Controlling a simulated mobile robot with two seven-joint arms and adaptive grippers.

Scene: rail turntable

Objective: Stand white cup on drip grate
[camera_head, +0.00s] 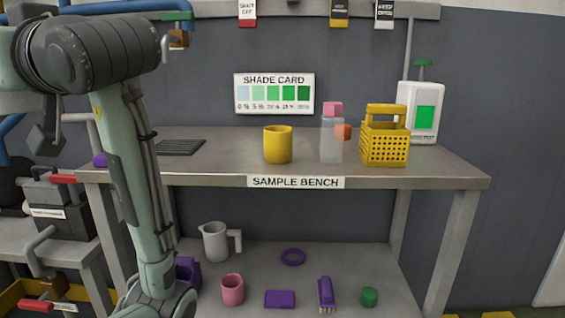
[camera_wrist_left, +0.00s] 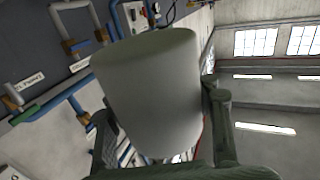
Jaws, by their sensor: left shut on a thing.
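The white cup (camera_wrist_left: 150,90) fills the middle of the left wrist view as a plain pale cylinder. My left gripper (camera_wrist_left: 162,118) is shut on it, with one dark finger on each side of its wall. The cup leans in that picture; I cannot tell its true tilt. In the head view my left arm crosses the left side, but its gripper and the cup are not seen. The drip grate (camera_head: 180,147), dark and slatted, lies on the left part of the bench top with nothing on it. My right gripper is in neither view.
On the sample bench (camera_head: 225,152) stand a yellow cup (camera_head: 278,145), a clear bottle with pink cap (camera_head: 331,140), a yellow basket (camera_head: 384,145) and a white container (camera_head: 420,112). A white jug (camera_head: 215,241) and a pink cup (camera_head: 232,289) stand on the lower shelf.

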